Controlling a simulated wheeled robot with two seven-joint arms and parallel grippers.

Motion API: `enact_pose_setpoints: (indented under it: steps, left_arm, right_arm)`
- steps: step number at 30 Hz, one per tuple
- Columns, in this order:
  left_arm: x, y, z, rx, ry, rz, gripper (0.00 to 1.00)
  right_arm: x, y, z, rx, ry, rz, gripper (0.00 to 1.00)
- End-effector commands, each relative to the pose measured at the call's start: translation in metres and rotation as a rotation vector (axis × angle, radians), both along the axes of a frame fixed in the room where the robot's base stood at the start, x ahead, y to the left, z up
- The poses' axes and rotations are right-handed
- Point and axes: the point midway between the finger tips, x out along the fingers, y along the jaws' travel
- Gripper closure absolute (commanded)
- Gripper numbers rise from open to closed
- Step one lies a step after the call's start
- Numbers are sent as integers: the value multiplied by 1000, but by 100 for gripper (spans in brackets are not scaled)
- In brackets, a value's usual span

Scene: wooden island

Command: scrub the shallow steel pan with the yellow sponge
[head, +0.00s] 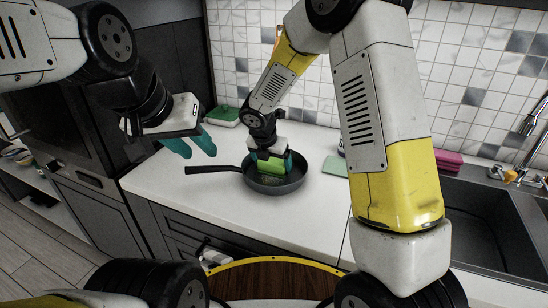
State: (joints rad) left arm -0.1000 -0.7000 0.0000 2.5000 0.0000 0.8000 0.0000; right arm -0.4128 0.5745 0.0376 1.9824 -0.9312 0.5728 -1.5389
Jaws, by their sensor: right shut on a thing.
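The shallow pan (290,185), dark grey with a black handle pointing left, sits on the white counter. My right gripper (272,163) reaches down into it and is shut on a yellow-green sponge (269,168). The sponge is low inside the pan, near its back left; whether it touches the pan's bottom is hard to tell. The gripper's teal fingers hide part of it. My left gripper (193,146) is empty, its teal fingers apart, held above the counter to the left of the pan, over the handle side.
A green-topped item (223,116) lies at the counter's back left. A green cloth-like piece (335,166) lies right of the pan. Pink items (447,160) rest behind the steel sink (485,225) on the right, near a faucet (533,122). The counter's front left is clear.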

Motion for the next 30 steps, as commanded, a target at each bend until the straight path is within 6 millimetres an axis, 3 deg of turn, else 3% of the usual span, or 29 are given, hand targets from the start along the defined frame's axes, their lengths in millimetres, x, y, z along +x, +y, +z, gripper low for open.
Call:
enact_pose_setpoints:
  steps: [13, 24, 30]
  left_arm:
    - [0, 0, 0, 0, 0, 0, 64]
    - [0, 0, 0, 0, 0, 0, 64]
    - [0, 0, 0, 0, 0, 0, 64]
  right_arm:
    - [3, 0, 0, 0, 0, 1, 47]
    - [-30, -6, 0, -1, 0, 2, 47]
    - [-37, -7, 0, 0, 0, 0, 47]
